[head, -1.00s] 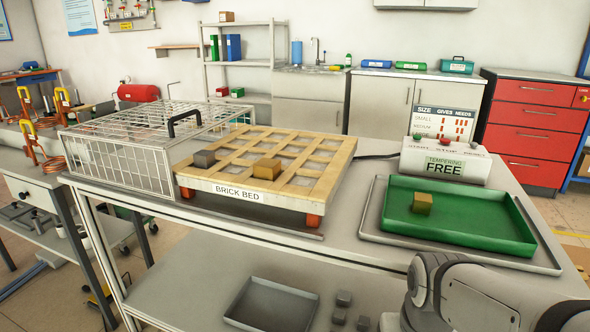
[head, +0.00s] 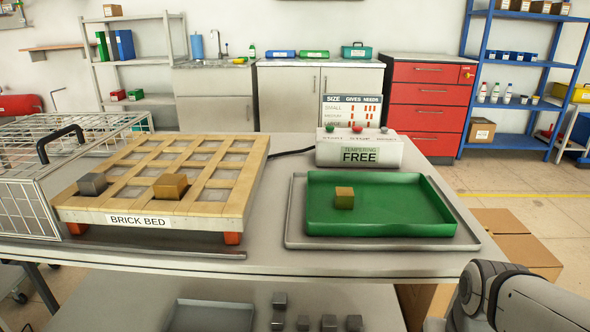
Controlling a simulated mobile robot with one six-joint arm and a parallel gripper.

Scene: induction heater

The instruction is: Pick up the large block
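A gold-brown block (head: 171,186) sits on the wooden lattice of the brick bed (head: 235,187), and looks the largest of the blocks in view. A smaller grey block (head: 92,184) sits to its left on the same bed. Another gold-brown block (head: 344,198) lies in the green tray (head: 405,216), left of its middle. Part of my arm shows at the bottom right corner. My gripper is out of the picture, so its fingers are hidden.
A wire cage (head: 25,200) with a black handle stands left of the bed. A control box labelled "TEMPERING FREE" (head: 358,150) is behind the green tray. Several small grey blocks (head: 328,322) and a grey tray (head: 212,315) are on the lower shelf. Table surface between bed and tray is clear.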

